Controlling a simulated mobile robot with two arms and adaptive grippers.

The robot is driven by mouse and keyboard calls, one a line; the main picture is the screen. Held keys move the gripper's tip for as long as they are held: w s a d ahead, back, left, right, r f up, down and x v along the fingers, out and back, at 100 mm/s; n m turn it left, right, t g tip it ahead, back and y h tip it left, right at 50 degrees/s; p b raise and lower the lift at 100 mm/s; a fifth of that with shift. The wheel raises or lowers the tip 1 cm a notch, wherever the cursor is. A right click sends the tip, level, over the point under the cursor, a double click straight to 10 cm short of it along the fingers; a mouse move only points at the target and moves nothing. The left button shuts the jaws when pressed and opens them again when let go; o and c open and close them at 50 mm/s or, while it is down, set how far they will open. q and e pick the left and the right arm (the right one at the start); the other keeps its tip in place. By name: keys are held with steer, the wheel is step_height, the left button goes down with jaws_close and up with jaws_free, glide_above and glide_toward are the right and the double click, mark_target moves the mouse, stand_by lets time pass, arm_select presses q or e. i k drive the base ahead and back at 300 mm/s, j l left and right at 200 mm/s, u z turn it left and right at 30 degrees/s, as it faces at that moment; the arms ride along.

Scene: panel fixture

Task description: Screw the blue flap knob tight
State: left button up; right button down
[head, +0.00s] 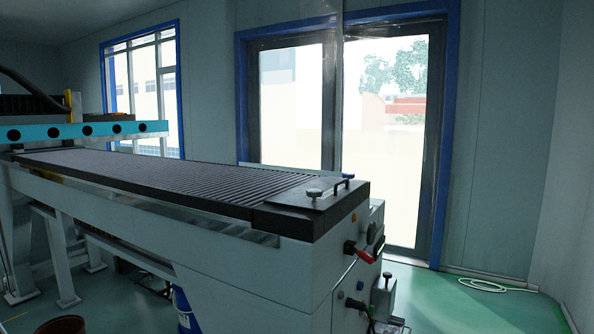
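A long machine bed (150,175) runs from the left toward the middle of the head view. A dark flat plate (292,203), which looks like the flap, lies at its near right end. A small round knob (314,193) stands on the plate; it looks grey rather than blue from here. A dark bar handle (343,182) sits on the plate to the right of the knob. How tight the knob is cannot be seen. Neither of my grippers is in view.
The end face of the machine carries a red switch (363,252). A small box with a black knob (387,277) stands beside it. A white cable (484,285) lies on the green floor, which is open at right.

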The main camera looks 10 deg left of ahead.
mark_target(350, 176)
steer(key=i+l+u, duration=0.15)
steer(key=l+u, duration=0.5)
steer(key=l, duration=0.15)
steer(key=i+l+u, duration=0.1)
steer(key=l+u, duration=0.2)
steer(key=l, duration=0.15)
